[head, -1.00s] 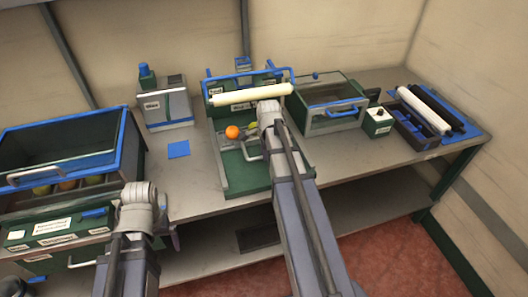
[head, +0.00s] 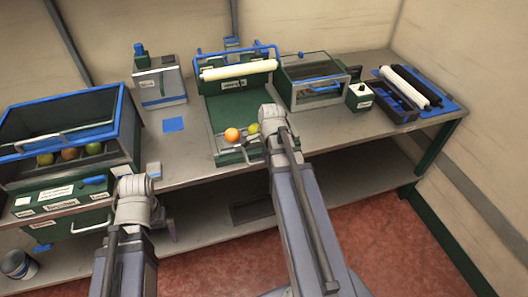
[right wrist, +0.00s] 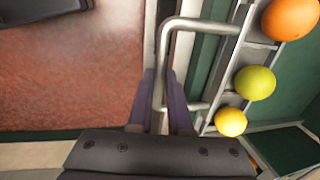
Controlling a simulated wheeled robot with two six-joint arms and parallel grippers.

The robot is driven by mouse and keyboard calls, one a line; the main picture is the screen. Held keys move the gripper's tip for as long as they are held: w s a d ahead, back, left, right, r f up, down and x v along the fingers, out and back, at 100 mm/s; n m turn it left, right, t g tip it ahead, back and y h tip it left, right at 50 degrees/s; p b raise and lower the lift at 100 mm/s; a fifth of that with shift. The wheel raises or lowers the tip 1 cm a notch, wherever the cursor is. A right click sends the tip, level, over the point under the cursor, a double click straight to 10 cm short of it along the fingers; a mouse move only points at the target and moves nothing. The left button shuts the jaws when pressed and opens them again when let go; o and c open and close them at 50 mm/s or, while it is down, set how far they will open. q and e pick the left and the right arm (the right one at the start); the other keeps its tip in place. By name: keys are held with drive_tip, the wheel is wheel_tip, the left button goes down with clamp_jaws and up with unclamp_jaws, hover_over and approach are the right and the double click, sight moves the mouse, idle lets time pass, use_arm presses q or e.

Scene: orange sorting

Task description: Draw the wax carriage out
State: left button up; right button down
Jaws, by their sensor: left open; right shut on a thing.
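The wax carriage (right wrist: 228,75) is a grey railed rack holding an orange (right wrist: 290,18), a yellow-green fruit (right wrist: 256,83) and a yellow fruit (right wrist: 231,122) in a row. In the head view the carriage (head: 240,148) is at the front end of the green waxing bed (head: 226,115), away from the white roller (head: 239,70). My right gripper (right wrist: 165,92) is shut on the carriage's grey bar handle (right wrist: 161,65). My right arm hides much of this grip in the head view. My left gripper (head: 172,228) is open and empty, low in front of the bench edge.
A glass-fronted blue-framed bin (head: 70,115) with fruit stands at left. A blue square (head: 173,124) lies on the bench. The red floor is open.

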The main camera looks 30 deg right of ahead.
drive_tip(key=shift+s+a, duration=0.1)
drive_tip(key=shift+s, duration=0.2)
drive_tip(key=c, duration=0.8)
unclamp_jaws()
drive_tip(key=shift+c, duration=0.2)
wheel_tip(320, 180, up, 8)
drive_tip(key=s+p, duration=0.1)
drive_tip(key=p, duration=0.6)
drive_tip(key=shift+s+f+p, duration=0.15)
drive_tip(key=shift+f+p, duration=0.05)
drive_tip(key=shift+p, duration=0.1)
drive_tip(key=shift+a, duration=0.1)
